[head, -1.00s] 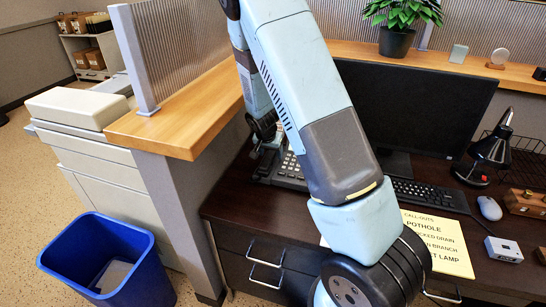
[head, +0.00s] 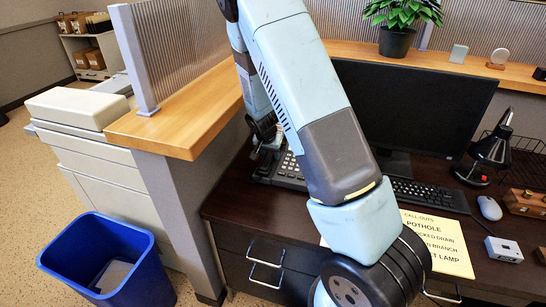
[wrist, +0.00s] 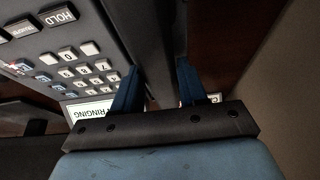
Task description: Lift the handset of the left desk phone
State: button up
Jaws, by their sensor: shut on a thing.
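The desk phone (head: 289,174) is dark grey with pale keys and sits at the left end of the desk, partly hidden by my arm in the head view. In the wrist view its keypad (wrist: 85,65) fills the upper left, with a label reading "RINGING". The dark handset (wrist: 156,40) runs beside the keypad, between my two blue fingers. My gripper (wrist: 157,80) is shut on the handset; in the head view the gripper (head: 267,136) is at the phone's left side. I cannot tell whether the handset is clear of its cradle.
A wooden-topped partition (head: 185,125) stands close left of the phone. A monitor (head: 410,110) and keyboard (head: 430,194) are to the right, with a yellow call-outs sheet (head: 437,243) in front. A blue bin (head: 110,262) stands on the floor at left.

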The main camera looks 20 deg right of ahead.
aim_at(270, 153)
jog(key=c, duration=0.6)
jog(key=shift+o, duration=0.2)
jog(key=shift+r, duration=0.2)
notch_tip(270, 153, up, 4)
jog(key=shift+f, duration=0.25)
jog(key=s+a+r, duration=0.1)
jog(key=s+r, duration=0.8)
jog(key=s, duration=0.5)
jog(key=shift+r, duration=0.3)
